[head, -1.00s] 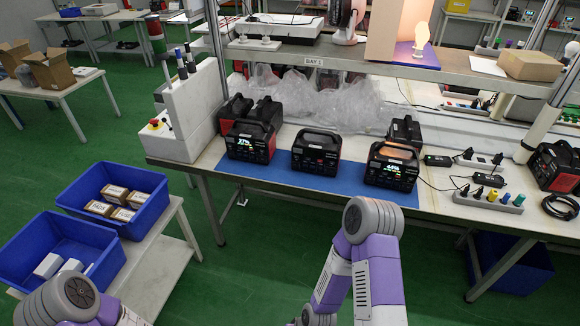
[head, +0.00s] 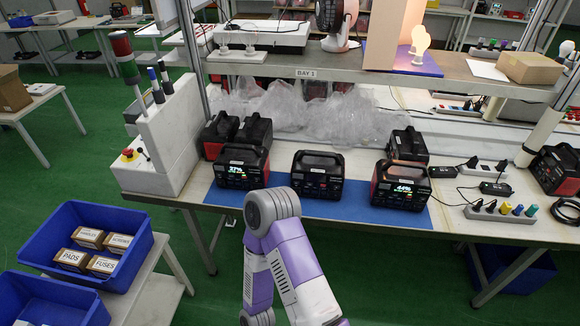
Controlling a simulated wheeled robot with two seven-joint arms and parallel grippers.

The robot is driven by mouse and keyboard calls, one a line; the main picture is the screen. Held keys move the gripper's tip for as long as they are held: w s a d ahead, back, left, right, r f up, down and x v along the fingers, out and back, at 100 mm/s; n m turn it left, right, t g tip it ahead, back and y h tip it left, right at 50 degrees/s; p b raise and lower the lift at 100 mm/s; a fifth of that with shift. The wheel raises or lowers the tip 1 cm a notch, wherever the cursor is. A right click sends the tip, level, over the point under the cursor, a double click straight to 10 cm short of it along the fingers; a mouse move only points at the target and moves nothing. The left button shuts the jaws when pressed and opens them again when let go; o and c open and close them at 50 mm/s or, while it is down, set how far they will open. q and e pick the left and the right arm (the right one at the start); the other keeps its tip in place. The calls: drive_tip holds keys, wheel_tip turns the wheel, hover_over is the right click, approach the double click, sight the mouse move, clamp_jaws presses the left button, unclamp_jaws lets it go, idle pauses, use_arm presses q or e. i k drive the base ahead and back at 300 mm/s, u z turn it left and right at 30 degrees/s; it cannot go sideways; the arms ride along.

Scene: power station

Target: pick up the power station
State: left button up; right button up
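Three black power stations with top handles stand in a row on a blue mat (head: 345,207) on the bench. The left power station (head: 242,168) has a lit display reading about 37%. The middle power station (head: 317,176) shows no bright reading. The right power station (head: 401,185) has a lit display reading about 44%. More black and red units stand behind the row and at the far right. One of my arms, grey and purple, rises in front of the bench with its rounded joint near the left and middle stations. Neither gripper is in view.
A white box with a red stop button (head: 128,154) stands at the bench's left end. Power strips (head: 500,212) and chargers lie to the right. Blue bins (head: 87,245) with small boxes stand lower left. A shelf (head: 340,66) runs above the bench.

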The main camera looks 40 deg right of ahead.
sight(319, 172)
drive_tip(key=z, duration=0.45)
drive_tip(key=i, duration=0.7)
drive_tip(key=z, duration=0.7)
